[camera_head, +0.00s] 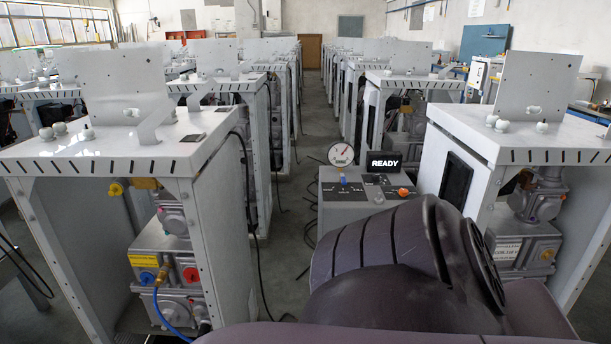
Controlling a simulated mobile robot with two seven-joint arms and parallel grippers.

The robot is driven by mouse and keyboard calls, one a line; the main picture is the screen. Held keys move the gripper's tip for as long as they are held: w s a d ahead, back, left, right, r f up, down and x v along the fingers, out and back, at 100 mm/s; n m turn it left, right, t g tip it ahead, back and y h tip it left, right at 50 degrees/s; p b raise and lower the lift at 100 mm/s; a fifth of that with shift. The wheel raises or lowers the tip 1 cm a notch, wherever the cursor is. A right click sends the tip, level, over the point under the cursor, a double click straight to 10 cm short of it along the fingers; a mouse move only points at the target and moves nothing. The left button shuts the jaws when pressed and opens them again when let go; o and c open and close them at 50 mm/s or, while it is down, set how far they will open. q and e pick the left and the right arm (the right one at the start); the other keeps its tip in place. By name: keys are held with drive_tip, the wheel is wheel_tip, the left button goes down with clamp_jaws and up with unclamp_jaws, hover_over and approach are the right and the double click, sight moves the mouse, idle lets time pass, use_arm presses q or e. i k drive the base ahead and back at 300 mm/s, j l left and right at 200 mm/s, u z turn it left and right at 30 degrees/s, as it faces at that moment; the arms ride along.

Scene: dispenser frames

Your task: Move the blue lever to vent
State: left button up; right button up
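The blue lever (343,181) is small and stands on the sloped top of a grey control box (345,213) in the middle of the view, just below a round gauge (341,154). Small labels lie beside and below the lever, too small to read. It looks roughly upright, but I cannot tell which label it points to. A black display (384,161) reading "READY" and an orange knob (404,192) are to its right. Neither gripper is in view. A dark purple-grey part of my own body covers the lower right and hides the box's lower right side.
White dispenser frames stand close on the left (100,148) and right (480,125), with more in rows behind. The left one holds a valve with blue (147,277) and red (191,274) knobs. Black cables hang into the aisle. Grey floor (290,235) shows left of the box.

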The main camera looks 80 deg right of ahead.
sight(342, 179)
drive_tip(key=z, duration=2.75)
